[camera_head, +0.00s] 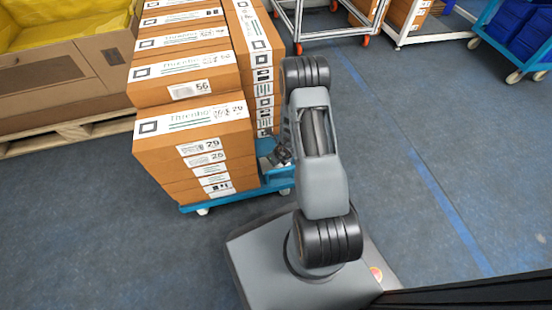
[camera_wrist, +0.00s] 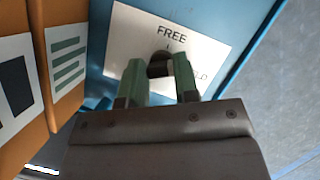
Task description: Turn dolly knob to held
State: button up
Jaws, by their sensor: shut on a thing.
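The blue dolly (camera_head: 275,182) stands on the floor, loaded with stacked cardboard boxes. In the wrist view its blue panel (camera_wrist: 235,22) carries a white label (camera_wrist: 135,32) reading "FREE" above and, partly covered, letters ending in "LD" at the lower right. A dark round knob (camera_wrist: 160,66) sits on the label, between the green fingertips of my gripper (camera_wrist: 161,80). My gripper is shut on the knob. A short mark shows just below "FREE". The knob's pointer is hidden, so its setting cannot be told. In the head view my arm hides most of the knob area.
Cardboard boxes (camera_head: 190,125) rise on the dolly, close to the left of my gripper. A pallet with a large carton (camera_head: 50,80) stands at the left. Wheeled racks (camera_head: 325,20) and a blue cart (camera_head: 515,35) stand at the back. The floor at the right is clear.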

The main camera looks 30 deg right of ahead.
jog(key=o, duration=0.9)
jog(key=p+v, duration=0.6)
jog(key=v, duration=0.8)
jog(key=shift+f, duration=0.1)
jog(key=shift+c, duration=0.3)
